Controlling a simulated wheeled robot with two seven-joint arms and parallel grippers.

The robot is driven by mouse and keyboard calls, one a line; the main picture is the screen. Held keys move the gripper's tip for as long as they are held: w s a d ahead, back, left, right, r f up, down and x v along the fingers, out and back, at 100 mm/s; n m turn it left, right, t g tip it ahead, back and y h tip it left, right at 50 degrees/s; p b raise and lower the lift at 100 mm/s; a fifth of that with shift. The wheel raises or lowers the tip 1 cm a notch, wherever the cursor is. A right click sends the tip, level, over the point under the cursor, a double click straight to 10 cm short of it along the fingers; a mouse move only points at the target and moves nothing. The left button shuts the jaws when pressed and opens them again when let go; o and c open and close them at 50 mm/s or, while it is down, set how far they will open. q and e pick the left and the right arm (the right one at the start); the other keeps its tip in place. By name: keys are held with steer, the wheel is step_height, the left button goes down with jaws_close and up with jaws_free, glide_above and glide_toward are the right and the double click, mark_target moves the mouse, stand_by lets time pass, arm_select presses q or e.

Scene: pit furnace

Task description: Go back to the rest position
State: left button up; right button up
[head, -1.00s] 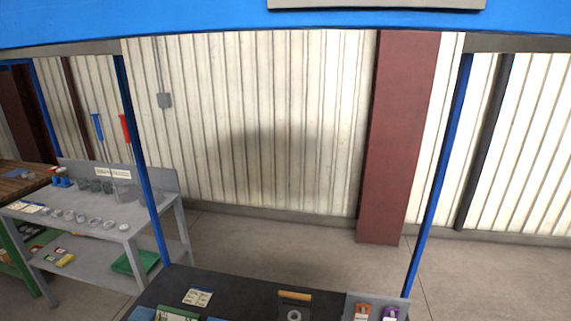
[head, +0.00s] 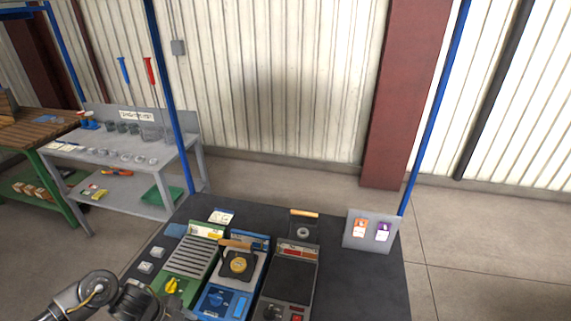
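Part of my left arm shows at the lower left of the head view, bent beside the black bench (head: 375,290). Its fingers are not visible; the arm runs out of the picture at the bottom edge. My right arm and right gripper are not in view. On the bench stand a green unit (head: 190,255) with a yellow knob, a blue unit (head: 222,303) with a round yellow-and-black part on top, and a dark unit (head: 285,285) with a red knob.
A grey panel (head: 357,239) with orange and purple items stands at the bench's back right. Blue posts (head: 436,105) rise at the bench's back corners. A grey shelf table (head: 170,152) with cups and dishes stands at the left. The floor (head: 480,250) at right is clear.

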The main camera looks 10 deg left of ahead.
arm_select(q)
steer(key=d+r+n+t+y, duration=0.15)
steer(key=d+n+t, duration=0.35)
steer(key=d, duration=0.5)
steer(key=s+a+r+n+g+y, duration=0.1)
steer(key=s+r+n+g, duration=0.1)
steer(key=s+n, duration=0.35)
steer(key=s+a+r+n+g+y, duration=0.1)
steer(key=s+a+r+n+y, duration=0.1)
steer(key=s+n, duration=0.35)
steer(key=s+f+m+g+b, duration=0.1)
steer(key=s+f+b, duration=0.15)
steer(key=f, duration=1.45)
steer(key=s+f+m+g+b, duration=0.1)
steer(key=s+f+b, duration=0.15)
steer(key=f, duration=1.45)
steer(key=s+a+f+g+b, duration=0.1)
steer(key=s+a+f+b, duration=0.1)
steer(key=s+f, duration=1.2)
step_height(320, 180, down, 3)
steer(key=shift+s+a+f+b, duration=0.15)
steer(key=shift+s+b, duration=0.15)
steer(key=shift+b, duration=0.55)
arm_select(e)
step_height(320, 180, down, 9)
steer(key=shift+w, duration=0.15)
